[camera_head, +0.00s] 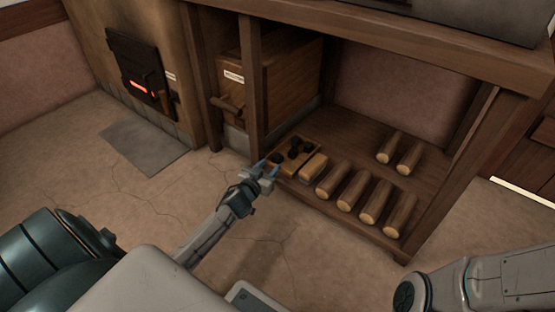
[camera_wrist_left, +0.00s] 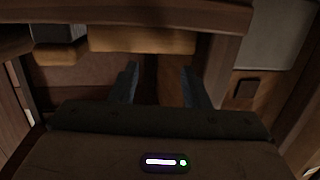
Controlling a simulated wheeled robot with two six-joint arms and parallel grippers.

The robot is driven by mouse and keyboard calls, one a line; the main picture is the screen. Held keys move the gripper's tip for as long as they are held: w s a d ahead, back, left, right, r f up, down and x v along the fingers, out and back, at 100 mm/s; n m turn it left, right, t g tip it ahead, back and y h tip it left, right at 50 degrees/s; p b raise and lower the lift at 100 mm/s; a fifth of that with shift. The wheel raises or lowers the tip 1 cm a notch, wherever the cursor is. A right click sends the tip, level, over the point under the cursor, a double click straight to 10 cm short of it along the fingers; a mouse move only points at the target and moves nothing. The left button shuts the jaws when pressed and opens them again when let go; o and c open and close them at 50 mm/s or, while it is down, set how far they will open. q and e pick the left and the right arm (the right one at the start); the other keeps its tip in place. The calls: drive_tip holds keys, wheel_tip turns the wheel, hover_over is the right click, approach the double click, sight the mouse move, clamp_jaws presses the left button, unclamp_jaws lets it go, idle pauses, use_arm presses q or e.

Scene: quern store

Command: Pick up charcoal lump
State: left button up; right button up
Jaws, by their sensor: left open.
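Several black charcoal lumps (camera_head: 294,153) lie in a shallow wooden tray (camera_head: 287,168) on the low shelf in the head view. My left gripper (camera_head: 268,168) is open at the tray's near left side, its fingertips close to the lumps. I cannot tell whether it touches the tray. In the left wrist view the two fingers (camera_wrist_left: 159,82) stand apart with nothing seen between them. No charcoal lump can be made out for certain in that dark view. My right arm shows at the lower right of the head view, but its gripper is out of sight.
A shelf post (camera_head: 253,85) rises just behind my left gripper. A wooden bin (camera_head: 275,80) stands behind, and a glowing stove (camera_head: 140,75) at the left. The front floor is clear.

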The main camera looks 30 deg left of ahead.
sight(275, 159)
use_arm(q)
drive_tip(key=shift+x, duration=2.8)
drive_tip(key=shift+a+f, duration=0.1)
drive_tip(key=shift+a, duration=0.05)
